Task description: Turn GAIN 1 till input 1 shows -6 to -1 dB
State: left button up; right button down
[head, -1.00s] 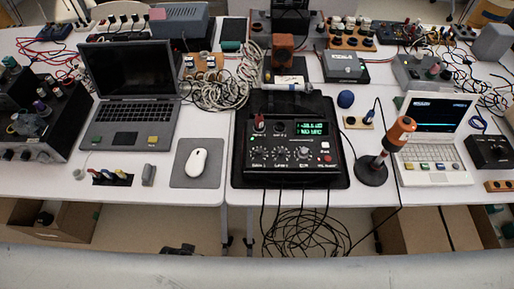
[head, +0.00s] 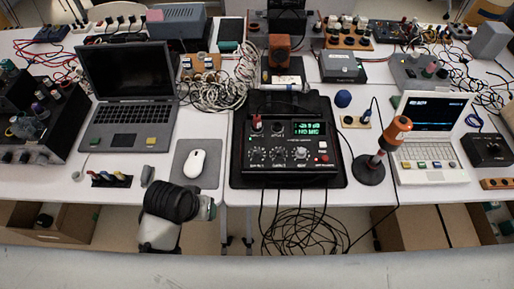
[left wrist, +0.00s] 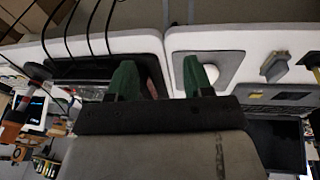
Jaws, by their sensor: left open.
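The black mixer box (head: 290,170) stands on a dark mat at the table's middle front. Its green-lit display (head: 310,129) shows two lines, too small to read surely. A red-topped knob (head: 257,123) sits at its upper left, with a darker knob (head: 277,129) beside it. A row of knobs (head: 259,154) runs below. I cannot read which label is GAIN 1. My left gripper (head: 209,207) is in front of the table edge, below the mouse, apart from the mixer. In the left wrist view its green fingers (left wrist: 160,78) are apart and empty. My right gripper is not in view.
A white mouse (head: 196,162) on a grey pad and a laptop (head: 128,95) lie left of the mixer. An orange-headed microphone on a stand (head: 397,130) stands to its right. Black cables (head: 300,225) hang below the table's front edge.

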pick_arm(q)
jog(key=w+d+n+g, duration=0.1)
jog(key=w+d+g, duration=0.1)
jog(key=w+d, duration=0.85)
jog(key=n+y, duration=0.2)
jog(key=n, duration=0.1)
send_near(257, 150)
jog(key=shift+g, duration=0.3)
jog(key=f, duration=0.9)
jog(key=shift+w+a+f, duration=0.1)
jog(key=shift+w+f, duration=0.1)
jog(key=shift+c, duration=0.2)
jog(key=c, duration=0.9)
